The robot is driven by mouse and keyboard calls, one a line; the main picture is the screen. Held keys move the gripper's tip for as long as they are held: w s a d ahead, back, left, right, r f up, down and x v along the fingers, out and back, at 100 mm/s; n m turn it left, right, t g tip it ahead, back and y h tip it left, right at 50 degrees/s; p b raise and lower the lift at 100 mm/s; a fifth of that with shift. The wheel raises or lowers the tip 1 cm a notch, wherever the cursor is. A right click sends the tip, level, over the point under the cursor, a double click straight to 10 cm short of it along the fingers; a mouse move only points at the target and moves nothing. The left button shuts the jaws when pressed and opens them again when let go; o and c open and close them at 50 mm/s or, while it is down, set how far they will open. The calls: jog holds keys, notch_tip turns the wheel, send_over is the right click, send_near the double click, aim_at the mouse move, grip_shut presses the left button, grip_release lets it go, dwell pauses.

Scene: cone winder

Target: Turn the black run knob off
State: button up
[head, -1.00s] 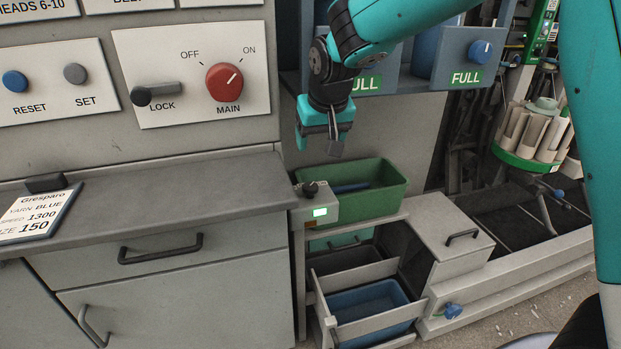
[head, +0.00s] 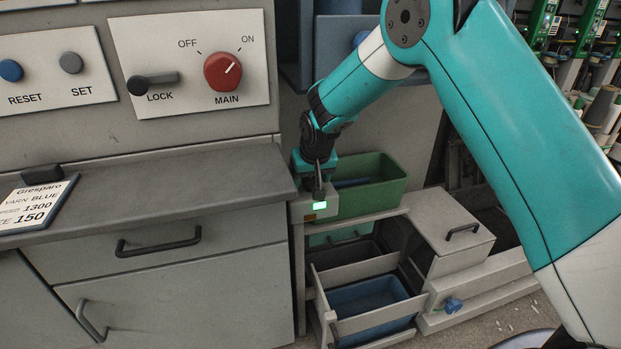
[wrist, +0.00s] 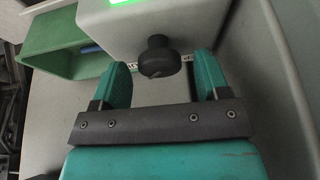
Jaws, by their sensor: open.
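The black run knob (wrist: 158,52) sticks out of a small pale control box with a lit green display (head: 320,206). In the wrist view the knob appears between the two teal fingers of my gripper (wrist: 161,68), with a visible gap on each side. My gripper is open and holds nothing. In the head view my gripper (head: 318,185) is right at the control box and hides the knob. I cannot tell from the head view how deep the fingers reach around it.
A green bin (head: 380,187) stands just right of the control box. The grey worktop (head: 170,187) lies to the left, below a panel with the red MAIN knob (head: 222,71) and LOCK lever. A blue bin (head: 370,298) sits in an open drawer below.

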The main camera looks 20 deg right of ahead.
jog(key=shift+w+f, duration=0.1)
jog(key=shift+f, duration=0.1)
jog(key=shift+c, duration=0.3)
jog(key=c, duration=0.9)
jog(key=shift+o, duration=0.2)
jog(key=shift+r+n, duration=0.1)
jog(key=shift+n, duration=0.2)
jog(key=n+y+p, duration=0.1)
jog(key=n, duration=0.2)
jog(key=shift+d+n+y, duration=0.1)
jog(key=shift+n+y, duration=0.2)
jog(key=shift+n+g+y+p, duration=0.5)
jog(key=shift+n+y+p, duration=0.25)
jog(key=shift+n, duration=1.45)
